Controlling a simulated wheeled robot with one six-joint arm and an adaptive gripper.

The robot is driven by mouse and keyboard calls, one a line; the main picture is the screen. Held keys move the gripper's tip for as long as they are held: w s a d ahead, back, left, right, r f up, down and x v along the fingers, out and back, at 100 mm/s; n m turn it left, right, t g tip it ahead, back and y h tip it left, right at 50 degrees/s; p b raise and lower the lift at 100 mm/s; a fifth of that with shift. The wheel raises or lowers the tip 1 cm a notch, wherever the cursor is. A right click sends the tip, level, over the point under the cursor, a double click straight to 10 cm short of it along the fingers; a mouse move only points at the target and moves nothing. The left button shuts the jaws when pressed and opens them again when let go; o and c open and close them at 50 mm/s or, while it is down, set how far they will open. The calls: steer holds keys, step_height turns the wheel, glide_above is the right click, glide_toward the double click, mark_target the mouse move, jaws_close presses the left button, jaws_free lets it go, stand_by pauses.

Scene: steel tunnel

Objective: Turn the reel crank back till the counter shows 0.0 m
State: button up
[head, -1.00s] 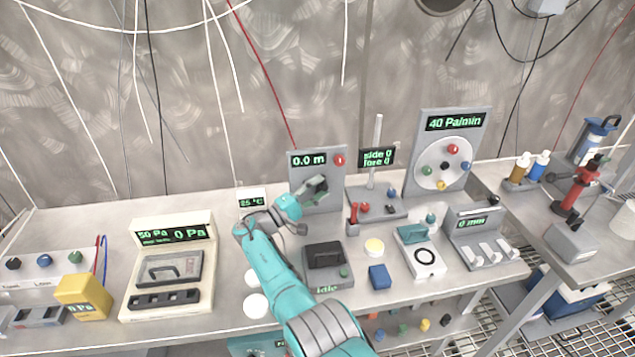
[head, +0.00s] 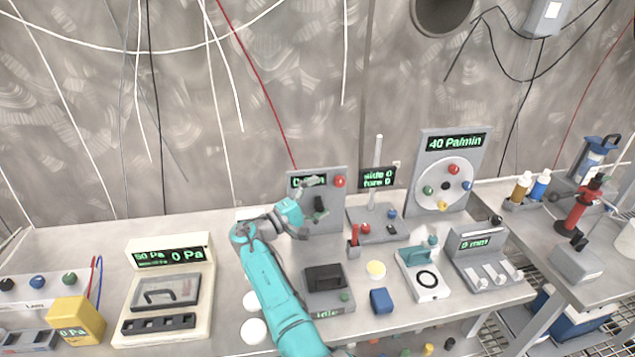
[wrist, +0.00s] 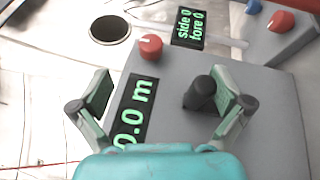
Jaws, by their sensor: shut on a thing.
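The reel unit is a grey panel (head: 327,224) on the bench with a red knob (head: 340,181) at its upper right. Its counter (wrist: 135,108) reads 0.0 m in the wrist view; in the head view my gripper partly covers it. The black crank handle (wrist: 203,93) stands out from the panel. The crank arm beneath is mostly hidden.
Right of the reel is a unit with a small screen (head: 377,178) and a red lever (head: 354,237). A dial panel reading 40 Pa/min (head: 455,143) stands farther right. In front are a grey box (head: 325,280) and a blue block (head: 381,301). Cables hang behind.

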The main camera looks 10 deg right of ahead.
steer(key=shift+s+a+r, duration=0.15)
steer(key=shift+s+r, duration=0.15)
steer(key=shift+r, duration=0.4)
steer(key=shift+a+f, duration=0.1)
steer(key=shift+a, duration=0.05)
steer(key=shift+s+a+f, duration=0.25)
steer(key=shift+a+f, duration=0.1)
steer(key=shift+a, duration=0.25)
steer(key=shift+s+a+f, duration=0.25)
steer(key=shift+a+f, duration=0.05)
steer(key=shift+a, duration=0.3)
steer(key=c, duration=0.5)
steer(key=shift+s+a+f, duration=0.1)
steer(key=shift+s+a, duration=0.25)
steer(key=shift+a, duration=0.3)
steer(key=s+a+f, duration=0.3)
steer(key=a+f, duration=0.1)
steer(key=a, duration=0.2)
steer(key=shift+f, duration=0.15)
